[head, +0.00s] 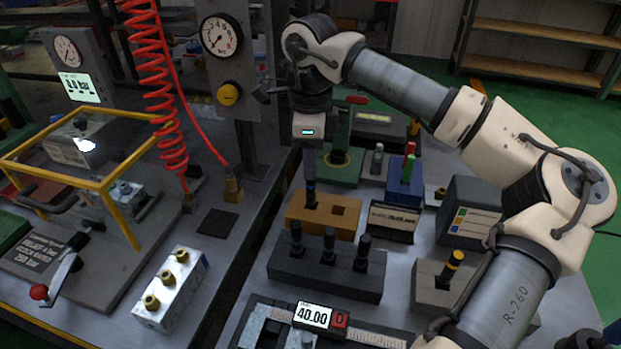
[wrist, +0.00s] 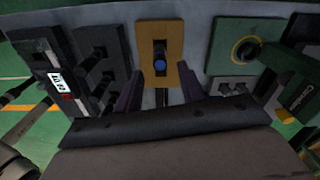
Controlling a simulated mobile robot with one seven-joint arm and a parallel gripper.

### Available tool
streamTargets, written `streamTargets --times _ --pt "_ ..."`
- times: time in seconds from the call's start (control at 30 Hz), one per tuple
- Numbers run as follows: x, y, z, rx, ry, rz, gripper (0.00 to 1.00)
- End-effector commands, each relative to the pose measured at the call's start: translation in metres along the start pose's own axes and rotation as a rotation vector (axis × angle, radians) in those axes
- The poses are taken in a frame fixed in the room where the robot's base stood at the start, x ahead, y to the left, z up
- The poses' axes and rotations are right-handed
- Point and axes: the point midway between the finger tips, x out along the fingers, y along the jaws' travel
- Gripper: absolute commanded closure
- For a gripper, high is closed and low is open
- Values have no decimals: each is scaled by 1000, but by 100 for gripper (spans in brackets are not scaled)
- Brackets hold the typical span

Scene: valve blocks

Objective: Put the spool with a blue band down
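The spool with a blue band (head: 311,195) stands upright in the left hole of an orange-brown block (head: 346,228). The block's right hole looks empty in the head view. In the wrist view the spool's blue part (wrist: 159,65) shows against the orange block (wrist: 174,40). My gripper (head: 309,178) points down just above the spool. In the wrist view its two fingers (wrist: 162,72) are spread, one on each side of the spool, with clear gaps. The spool's lower part is hidden in the block.
A dark rack (head: 325,271) with several black spools stands in front of the block. A green press (head: 340,170) stands behind it. A blue block (head: 404,190) with red and green pins and a grey box (head: 470,212) are to the right. A red coiled hose (head: 150,70) hangs at left.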

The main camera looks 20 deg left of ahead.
Motion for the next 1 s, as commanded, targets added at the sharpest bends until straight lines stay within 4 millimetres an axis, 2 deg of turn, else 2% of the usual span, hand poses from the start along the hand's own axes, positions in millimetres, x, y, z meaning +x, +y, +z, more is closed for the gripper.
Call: streamTargets --times 0.1,0.23,0.73,0.87,1.0 --pt "-22 0 0 2 0 -2 61" --pt "-37 0 0 2 0 0 61" --pt "-50 0 0 1 0 1 61" --pt "-78 0 0 1 0 0 61" --pt "-122 0 0 1 0 0 61"
